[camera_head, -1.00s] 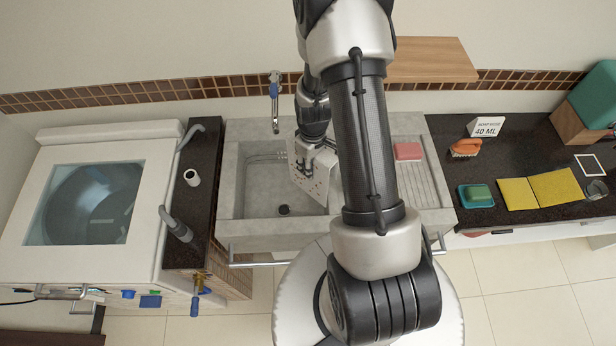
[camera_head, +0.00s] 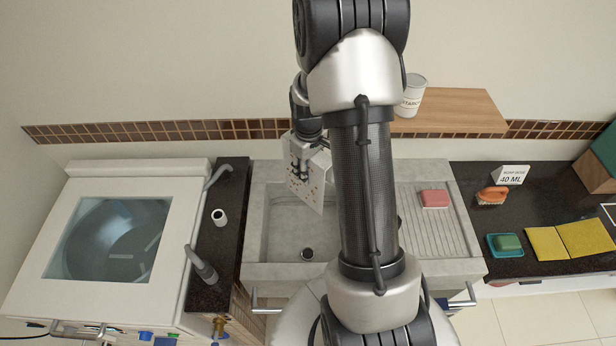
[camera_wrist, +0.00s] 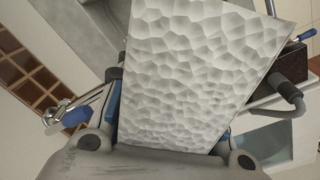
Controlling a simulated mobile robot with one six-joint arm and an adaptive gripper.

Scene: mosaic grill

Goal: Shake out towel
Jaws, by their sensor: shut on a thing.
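The towel (camera_head: 314,190) is a pale, speckled, flat sheet hanging tilted over the left part of the stone sink. In the wrist view the towel (camera_wrist: 185,75) is a stiff-looking white sheet with a dimpled texture, spanning the space between the fingers. My gripper (camera_head: 299,171) is shut on the towel and holds it above the basin. The towel hides part of the fingers, so the exact grip point is hard to see.
The sink (camera_head: 275,245) has a ribbed drainboard with a pink soap bar (camera_head: 434,198). A washing machine (camera_head: 185,290) stands left. A dark counter at right holds an orange brush (camera_head: 491,196), green soap (camera_head: 508,242) and yellow cloths (camera_head: 548,243). A starch can (camera_head: 412,96) stands on the wooden shelf (camera_head: 455,111).

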